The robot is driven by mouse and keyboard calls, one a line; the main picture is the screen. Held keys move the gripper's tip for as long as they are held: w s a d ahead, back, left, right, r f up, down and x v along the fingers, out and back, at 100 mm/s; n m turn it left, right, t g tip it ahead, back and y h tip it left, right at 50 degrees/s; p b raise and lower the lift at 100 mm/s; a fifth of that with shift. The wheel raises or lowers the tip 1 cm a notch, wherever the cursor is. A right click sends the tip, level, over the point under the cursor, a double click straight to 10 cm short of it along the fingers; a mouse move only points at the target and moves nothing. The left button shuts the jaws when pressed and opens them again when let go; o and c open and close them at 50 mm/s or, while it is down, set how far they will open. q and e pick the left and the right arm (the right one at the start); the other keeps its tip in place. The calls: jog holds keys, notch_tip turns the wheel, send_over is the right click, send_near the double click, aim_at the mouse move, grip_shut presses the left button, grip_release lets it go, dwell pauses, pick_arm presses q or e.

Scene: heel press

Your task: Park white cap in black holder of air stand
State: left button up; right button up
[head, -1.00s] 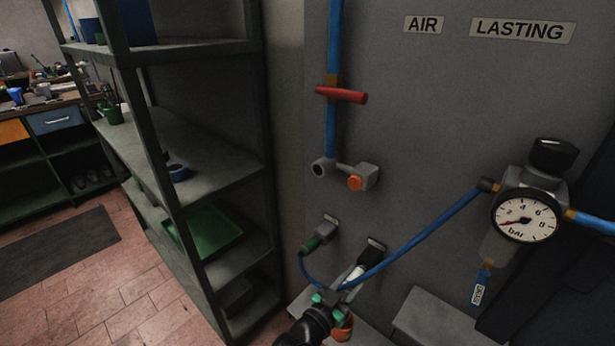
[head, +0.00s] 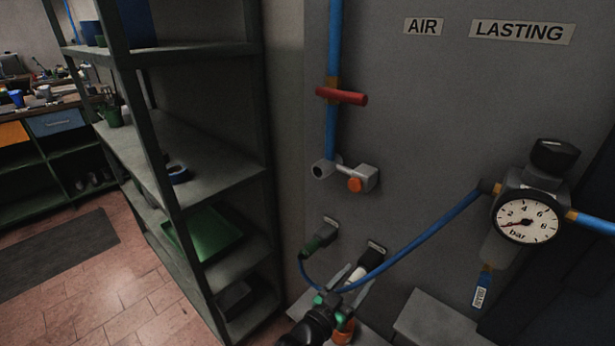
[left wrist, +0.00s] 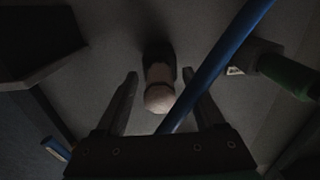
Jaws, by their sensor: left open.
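The white cap (head: 356,273) sits with its far end in the black holder (head: 376,248) on the grey panel. My left gripper (head: 352,284) is open, with one finger on each side of the cap. In the left wrist view the round end of the white cap (left wrist: 158,99) faces me between the two spread fingers, with a gap on both sides. The black holder (left wrist: 158,58) shows behind it, partly hidden by the cap. My right gripper is not in view.
A blue hose (head: 420,238) passes close by my left gripper and crosses the right finger in the left wrist view. A green-handled part (head: 318,240) hangs in a second holder to the left. A pressure gauge (head: 527,215) is at right, shelving (head: 205,160) at left.

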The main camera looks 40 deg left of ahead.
pick_arm(q)
jog(key=s+p, duration=0.3)
jog(key=s, duration=0.8)
jog(key=shift+s, duration=0.15)
jog(key=shift+r, duration=0.1)
